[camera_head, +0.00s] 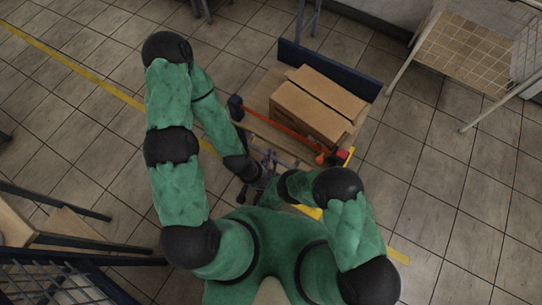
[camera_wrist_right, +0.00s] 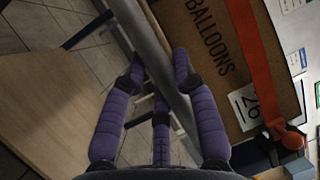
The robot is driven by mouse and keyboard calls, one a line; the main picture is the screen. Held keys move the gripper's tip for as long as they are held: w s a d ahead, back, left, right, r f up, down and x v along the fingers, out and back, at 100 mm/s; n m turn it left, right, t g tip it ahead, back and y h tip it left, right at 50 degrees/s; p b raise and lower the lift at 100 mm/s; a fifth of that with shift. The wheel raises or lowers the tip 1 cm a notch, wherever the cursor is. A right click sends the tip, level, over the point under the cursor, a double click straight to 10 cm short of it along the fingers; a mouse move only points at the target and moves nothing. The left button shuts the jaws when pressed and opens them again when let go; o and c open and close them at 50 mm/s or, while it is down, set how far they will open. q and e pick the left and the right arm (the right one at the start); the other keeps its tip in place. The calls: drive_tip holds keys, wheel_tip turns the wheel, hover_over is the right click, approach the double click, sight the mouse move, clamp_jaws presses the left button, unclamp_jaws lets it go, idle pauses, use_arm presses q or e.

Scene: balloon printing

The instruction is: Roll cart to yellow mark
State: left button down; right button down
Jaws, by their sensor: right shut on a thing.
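The cart (camera_head: 263,133) has a wooden deck and dark blue ends. It carries a cardboard box (camera_head: 305,112), which in the right wrist view (camera_wrist_right: 222,75) bears the word BALLOONS. A yellow line (camera_head: 75,67) crosses the floor diagonally, passing under the cart area. Brighter yellow marking (camera_head: 308,211) shows close to my body. My right gripper (camera_wrist_right: 158,72) has its purple fingers around a grey metal bar (camera_wrist_right: 150,35) beside the box. My left gripper (camera_head: 258,182) is close to my right one at the cart's near side; its fingers are too small and crowded to read.
A metal-framed rack (camera_head: 465,52) stands at the upper right. A wooden table or shelf (camera_head: 65,226) with dark metal framing is at the lower left. Open tiled floor (camera_head: 75,120) lies left of my left arm, and more tiles (camera_head: 450,200) are clear at the right.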

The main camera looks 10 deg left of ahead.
drive_tip(key=shift+s+f, duration=0.1)
drive_tip(key=shift+s, duration=0.15)
drive_tip(key=c, duration=0.9)
unclamp_jaws()
drive_tip(key=shift+a, duration=0.1)
drive_tip(key=shift+c, duration=0.2)
